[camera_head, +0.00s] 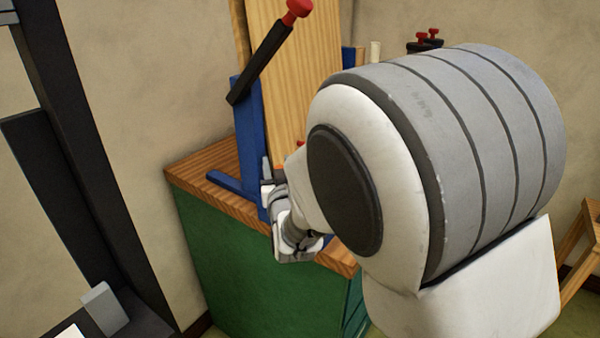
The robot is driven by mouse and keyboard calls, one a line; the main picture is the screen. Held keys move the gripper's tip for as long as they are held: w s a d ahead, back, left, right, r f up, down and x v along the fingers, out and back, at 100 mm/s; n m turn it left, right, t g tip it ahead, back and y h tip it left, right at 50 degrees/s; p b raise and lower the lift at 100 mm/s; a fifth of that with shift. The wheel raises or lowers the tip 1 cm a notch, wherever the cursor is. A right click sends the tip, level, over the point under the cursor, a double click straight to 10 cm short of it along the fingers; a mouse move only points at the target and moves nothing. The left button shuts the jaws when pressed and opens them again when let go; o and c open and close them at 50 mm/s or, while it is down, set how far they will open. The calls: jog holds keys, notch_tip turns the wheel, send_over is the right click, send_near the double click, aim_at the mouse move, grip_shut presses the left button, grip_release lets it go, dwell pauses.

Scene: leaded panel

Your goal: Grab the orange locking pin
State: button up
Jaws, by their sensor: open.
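My gripper (270,172) shows small at the end of my arm, beside the blue frame (251,135) on the workbench. Its jaws are open, and I see nothing held between them. A small orange patch (279,170) shows right at the fingertips, against the wooden board. It may be the locking pin, but it is too small and too covered to be sure. I cannot tell whether the fingers touch it. My large white and grey arm link hides most of the area to the right of the gripper.
The green workbench (230,265) has a wooden top (200,170). A wooden board (275,70) stands upright in the blue frame. A black bar with a red knob (298,8) slants across it. More red-topped black parts (428,40) stand behind my arm. A dark post (75,130) rises at left.

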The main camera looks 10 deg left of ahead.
grip_shut()
jog(key=shift+r, duration=0.1)
dwell(0.3)
